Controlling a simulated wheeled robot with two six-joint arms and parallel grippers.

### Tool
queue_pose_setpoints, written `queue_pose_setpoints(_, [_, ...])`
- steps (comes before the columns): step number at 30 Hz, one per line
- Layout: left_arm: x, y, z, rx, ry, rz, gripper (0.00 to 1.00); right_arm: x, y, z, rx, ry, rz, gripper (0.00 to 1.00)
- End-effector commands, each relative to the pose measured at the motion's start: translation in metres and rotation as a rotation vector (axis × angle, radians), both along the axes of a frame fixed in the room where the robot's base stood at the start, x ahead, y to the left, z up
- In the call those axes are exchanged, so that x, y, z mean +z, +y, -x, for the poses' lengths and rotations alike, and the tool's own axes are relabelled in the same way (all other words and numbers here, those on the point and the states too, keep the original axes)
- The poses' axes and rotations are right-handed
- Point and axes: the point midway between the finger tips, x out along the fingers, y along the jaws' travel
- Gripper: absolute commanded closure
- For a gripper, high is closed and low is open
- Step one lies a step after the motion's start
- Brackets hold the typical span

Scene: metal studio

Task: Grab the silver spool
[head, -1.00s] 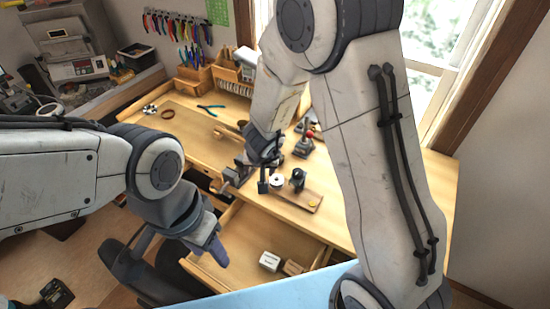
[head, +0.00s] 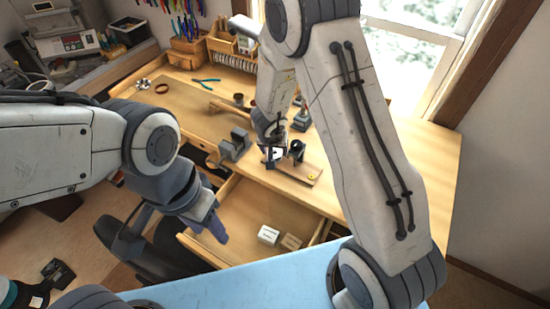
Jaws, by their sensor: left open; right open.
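The silver spool (head: 278,154) is a small pale round thing near the left end of a small wooden board (head: 303,174) on the workbench. It is partly hidden by my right gripper (head: 272,158), which points down right at it. My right gripper is open; whether its fingers touch the spool or straddle it I cannot tell. My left gripper (head: 212,226) is open and empty, low at the left of the open drawer and far from the spool.
A dark small tool (head: 297,150) stands right beside the spool, and a grey vise-like block (head: 234,144) sits to its left. The open drawer (head: 240,205) holds a white box (head: 268,235) and a wooden block (head: 291,242). The bench's right part is clear.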

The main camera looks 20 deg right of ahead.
Motion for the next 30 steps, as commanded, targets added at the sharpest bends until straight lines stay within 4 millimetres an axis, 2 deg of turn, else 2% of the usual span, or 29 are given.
queue_pose_setpoints(1, [-0.007,0.0,0.0,0.001,0.0,0.0,0.5,-0.01,-0.001,-0.002,0.0,0.001,0.0,0.33])
queue_pose_setpoints(2, [-0.008,0.0,0.0,0.001,0.0,0.0,0.5,-0.012,-0.001,-0.004,-0.001,0.0,0.0,0.33])
queue_pose_setpoints(9, [-0.006,0.0,0.0,0.001,0.0,0.0,0.5,-0.011,-0.001,-0.005,-0.001,0.0,-0.001,0.33])
queue_pose_setpoints(14, [-0.006,0.0,0.0,0.001,0.0,0.0,0.5,-0.011,-0.002,-0.004,-0.001,0.0,-0.001,0.94])
queue_pose_setpoints(15, [-0.006,0.0,0.0,0.001,0.0,0.0,0.5,-0.011,-0.001,-0.004,-0.001,-0.001,-0.001,0.97])
queue_pose_setpoints(23, [-0.002,0.0,0.0,0.001,0.0,0.0,0.5,-0.006,-0.002,-0.005,0.0,-0.001,0.0,0.97])
queue_pose_setpoints(26, [0.009,0.0,0.0,-0.001,0.0,0.0,0.5,0.007,-0.001,-0.005,-0.001,-0.002,0.0,0.97])
queue_pose_setpoints(30, [0.031,0.0,0.0,-0.004,0.0,0.0,0.5,0.034,-0.001,-0.005,-0.001,-0.001,-0.001,0.97])
